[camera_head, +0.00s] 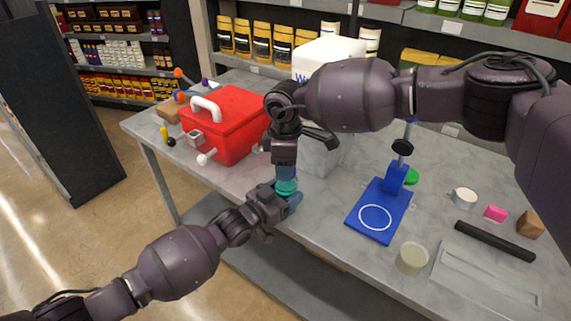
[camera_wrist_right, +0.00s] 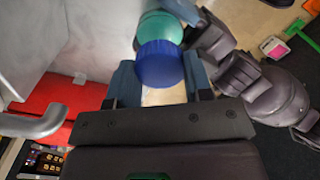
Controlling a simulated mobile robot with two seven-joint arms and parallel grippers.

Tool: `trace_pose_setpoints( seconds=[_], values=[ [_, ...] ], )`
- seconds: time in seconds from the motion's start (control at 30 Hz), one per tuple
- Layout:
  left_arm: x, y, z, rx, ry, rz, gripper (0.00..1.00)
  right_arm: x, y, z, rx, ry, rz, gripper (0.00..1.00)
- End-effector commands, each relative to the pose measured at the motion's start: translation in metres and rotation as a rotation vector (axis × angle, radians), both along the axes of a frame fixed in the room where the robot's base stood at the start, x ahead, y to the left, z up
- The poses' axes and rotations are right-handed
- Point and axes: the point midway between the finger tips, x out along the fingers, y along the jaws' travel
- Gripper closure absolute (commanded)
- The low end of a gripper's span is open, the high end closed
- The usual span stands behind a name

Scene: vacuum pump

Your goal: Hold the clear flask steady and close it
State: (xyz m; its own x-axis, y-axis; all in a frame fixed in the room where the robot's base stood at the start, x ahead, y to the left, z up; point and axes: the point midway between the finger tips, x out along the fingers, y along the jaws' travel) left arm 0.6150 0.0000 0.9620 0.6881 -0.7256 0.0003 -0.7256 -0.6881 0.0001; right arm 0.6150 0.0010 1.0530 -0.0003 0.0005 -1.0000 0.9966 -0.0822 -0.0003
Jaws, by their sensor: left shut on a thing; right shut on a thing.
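The flask (camera_head: 286,187) looks teal rather than clear and stands roughly upright above the table's front edge, between my two grippers. In the right wrist view the teal flask (camera_wrist_right: 160,27) has a blue cap (camera_wrist_right: 160,63) at its near end. My left gripper (camera_head: 284,199) is shut on the flask from below left. Its finger also shows beside the flask in the right wrist view. My right gripper (camera_head: 286,172) points down from above and is shut on the blue cap, with one finger on each side. Whether the cap is fully seated cannot be seen.
A red toolbox (camera_head: 227,122) with a white handle stands just left of my right gripper. A white container (camera_head: 325,52) is behind. A blue stand (camera_head: 378,210), a pale cup (camera_head: 411,258) and a black bar (camera_head: 494,241) lie to the right on the grey table (camera_head: 333,226).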

Motion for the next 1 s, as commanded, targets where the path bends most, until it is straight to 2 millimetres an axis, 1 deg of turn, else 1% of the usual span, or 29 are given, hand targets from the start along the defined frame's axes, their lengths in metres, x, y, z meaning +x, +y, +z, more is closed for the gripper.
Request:
trace_pose_setpoints(
  seconds=[0.23, 0.27, 0.4, 0.73, 0.87, 1.0],
  values=[
    [0.0, 0.0, -0.001, 0.001, 0.001, 0.001, 1.0, 0.0, 0.0, 0.001, 0.0, -0.001, 0.0, 0.75],
    [0.0, 0.0, -0.001, 0.001, 0.001, 0.001, 1.0, 0.0, 0.0, 0.001, 0.0, -0.001, 0.0, 0.49],
    [0.0, 0.0, -0.001, 0.001, 0.001, 0.001, 1.0, 0.0, 0.0, 0.0, 0.0, -0.001, 0.001, 0.28],
    [0.0, 0.0, -0.001, 0.001, 0.001, 0.0, 1.0, 0.0, 0.0, 0.003, 0.0, -0.001, 0.002, 0.28],
    [0.0, 0.0, -0.001, 0.001, 0.001, 0.0, 1.0, 0.001, 0.0, 0.013, 0.002, -0.003, 0.003, 0.28],
    [0.0, 0.0, -0.001, 0.001, 0.001, 0.0, 1.0, 0.001, 0.0, 0.029, 0.001, -0.002, 0.002, 0.28]
  ],
)
